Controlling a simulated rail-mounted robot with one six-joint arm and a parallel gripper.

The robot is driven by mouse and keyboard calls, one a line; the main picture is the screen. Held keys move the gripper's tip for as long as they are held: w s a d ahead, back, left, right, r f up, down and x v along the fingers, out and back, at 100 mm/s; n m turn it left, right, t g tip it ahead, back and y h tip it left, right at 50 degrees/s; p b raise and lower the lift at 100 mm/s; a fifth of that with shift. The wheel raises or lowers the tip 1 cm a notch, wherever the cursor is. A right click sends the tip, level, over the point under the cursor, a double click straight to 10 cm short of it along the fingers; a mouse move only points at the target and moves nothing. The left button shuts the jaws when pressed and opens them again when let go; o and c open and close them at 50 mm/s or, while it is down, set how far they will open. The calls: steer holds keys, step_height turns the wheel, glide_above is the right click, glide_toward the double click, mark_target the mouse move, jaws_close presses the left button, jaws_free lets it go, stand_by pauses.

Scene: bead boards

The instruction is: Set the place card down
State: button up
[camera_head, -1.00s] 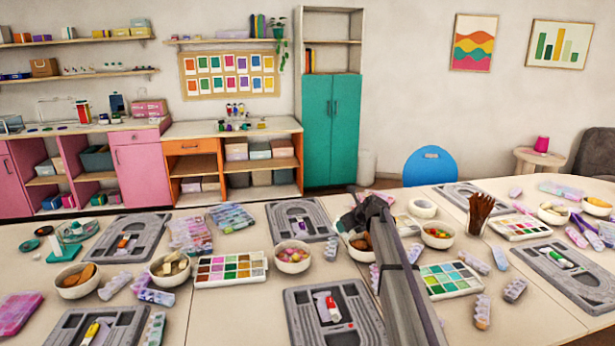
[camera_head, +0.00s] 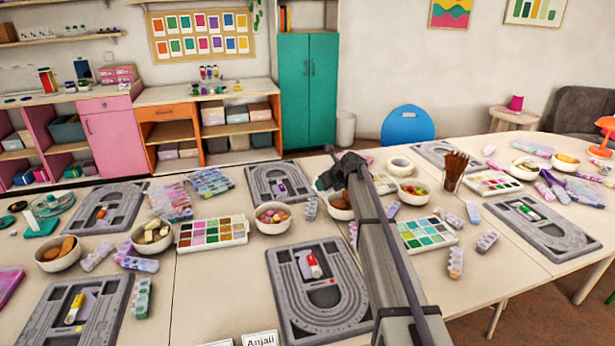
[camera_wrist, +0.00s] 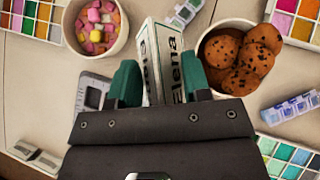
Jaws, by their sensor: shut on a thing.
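A white place card (camera_wrist: 153,62) with "Elena" in dark letters is between the green-tipped fingers of my gripper (camera_wrist: 160,86) in the wrist view. My gripper is shut on the card and holds it over the table between a candy bowl (camera_wrist: 97,27) and a cookie bowl (camera_wrist: 240,58). In the head view, my gripper (camera_head: 338,172) is a dark shape over the middle of the table, beside a grey bead board (camera_head: 256,184). The card cannot be made out there. Whether it touches the table cannot be told.
The "Anjali" card (camera_head: 260,339) stands at the near edge by another bead board (camera_head: 290,330).

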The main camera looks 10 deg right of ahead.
step_height(320, 180, down, 18)
steer(key=b, duration=1.5)
steer(key=shift+w+r, duration=0.1)
steer(key=shift+r, duration=0.4)
steer(key=shift+f, duration=0.15)
steer(key=o, duration=1)
steer(key=shift+c, duration=0.2)
steer(key=p+v, duration=0.8)
steer(key=v, duration=0.4)
steer(key=shift+p, duration=0.4)
